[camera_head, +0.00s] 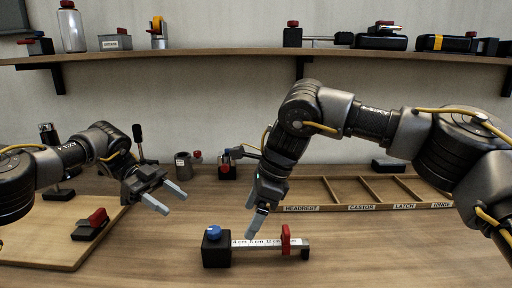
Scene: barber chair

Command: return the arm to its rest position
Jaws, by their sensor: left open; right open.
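My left gripper (164,199) is open and empty above the left side of the bench, its grey fingers pointing forward and to the right. My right arm (365,120) reaches in from the right and bends down at the elbow. My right gripper (256,221) points down, just above and behind a small black block device (217,251) with a blue knob, a marked scale bar (262,243) and a red slider (285,240). Its fingers overlap the bar's back edge in the picture; I cannot tell whether they touch it. It holds nothing visible.
A wooden tray (330,208) with labelled compartments lies behind the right arm. A wooden board (40,246) with a red-levered part (91,224) is at left. Small cups (183,166) stand near the wall. A loaded shelf (200,55) runs above. The front right bench is clear.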

